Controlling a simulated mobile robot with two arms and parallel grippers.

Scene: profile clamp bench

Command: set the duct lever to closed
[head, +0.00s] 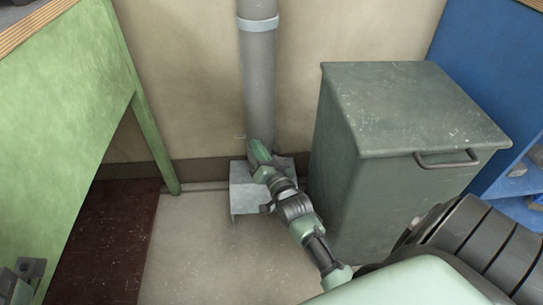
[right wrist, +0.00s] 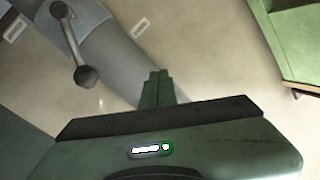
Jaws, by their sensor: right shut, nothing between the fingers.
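The grey duct (head: 260,85) stands upright against the wall in the head view and runs diagonally in the right wrist view (right wrist: 115,50). The lever (right wrist: 70,38), a grey arm with a dark round knob, is on the duct in the right wrist view. Its knob end points down and slightly right in that picture. I cannot make out the lever in the head view. My right gripper (head: 255,146) is in front of the lower duct. Its fingers (right wrist: 157,76) are shut and empty, to the right of the knob and apart from it. My left gripper is not identifiable.
Pale label plates (right wrist: 139,27) flank the lever; their writing is unreadable. A metal box (head: 244,198) stands at the duct's foot. A green lidded bin (head: 400,105) stands close on the right, a green bench (head: 70,100) on the left. Floor (head: 190,255) between them is clear.

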